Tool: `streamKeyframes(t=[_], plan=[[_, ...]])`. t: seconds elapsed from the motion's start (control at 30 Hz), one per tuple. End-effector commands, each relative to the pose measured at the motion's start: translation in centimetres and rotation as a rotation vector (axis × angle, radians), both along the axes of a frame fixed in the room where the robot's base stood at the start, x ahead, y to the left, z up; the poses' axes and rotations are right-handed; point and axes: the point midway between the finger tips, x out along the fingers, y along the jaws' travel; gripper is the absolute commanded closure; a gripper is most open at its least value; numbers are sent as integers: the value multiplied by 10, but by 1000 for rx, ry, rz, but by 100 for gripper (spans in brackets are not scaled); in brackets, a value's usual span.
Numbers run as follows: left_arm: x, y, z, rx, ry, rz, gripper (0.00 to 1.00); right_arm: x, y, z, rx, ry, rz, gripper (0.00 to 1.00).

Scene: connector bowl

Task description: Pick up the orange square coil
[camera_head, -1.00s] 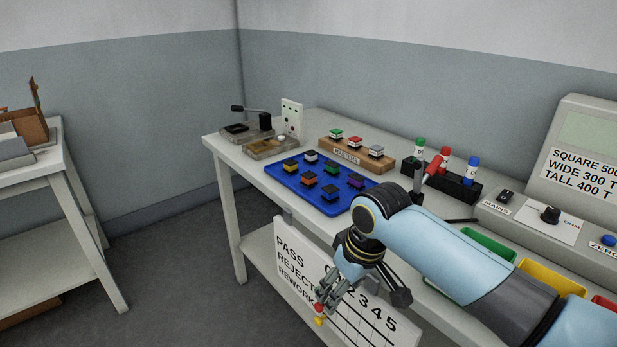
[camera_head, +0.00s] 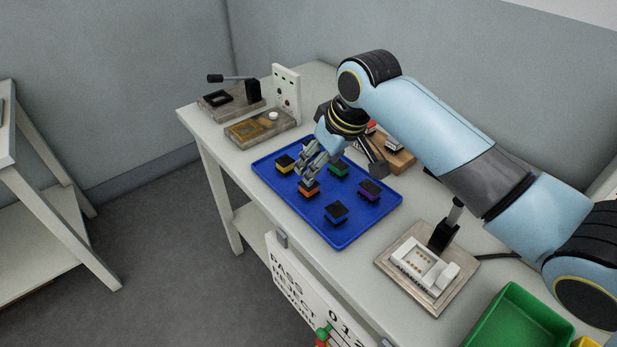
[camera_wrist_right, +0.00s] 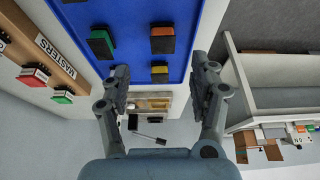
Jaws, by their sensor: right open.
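The orange square coil (camera_head: 309,191), with a dark top, sits on the blue tray (camera_head: 348,238) in the head view. In the right wrist view the orange coil (camera_wrist_right: 162,40) lies ahead of the fingertips, roughly centred between them. My right gripper (camera_head: 310,168) is open and empty, its fingers pointing down just above and behind the orange coil, partly overlapping it in the head view. In the right wrist view its two fingers (camera_wrist_right: 160,75) stand wide apart. I cannot tell the exact height gap. My left gripper is not in view.
Nearby on the tray are yellow (camera_head: 285,165), green (camera_head: 338,172), purple (camera_head: 369,192) and blue (camera_head: 336,214) coils. A wooden masters block (camera_head: 400,158) is behind my arm. A test fixture (camera_head: 425,265) stands right of the tray, and a lever press (camera_head: 230,95) at the back left.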

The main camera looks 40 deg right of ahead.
Motion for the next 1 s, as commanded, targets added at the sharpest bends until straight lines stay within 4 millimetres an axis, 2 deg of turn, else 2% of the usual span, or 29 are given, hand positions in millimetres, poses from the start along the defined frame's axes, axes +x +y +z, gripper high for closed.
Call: streamKeyframes(t=[0.1,0.23,0.6,0.87,1.0], plan=[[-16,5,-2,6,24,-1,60,8,1,-17,2,0,0,38],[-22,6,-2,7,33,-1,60,11,2,-26,1,0,-1,38],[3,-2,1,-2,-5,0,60,27,7,-72,1,-1,0,38],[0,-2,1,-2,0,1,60,28,7,-75,0,-1,1,38],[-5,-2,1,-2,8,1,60,28,6,-75,0,-1,1,57]])
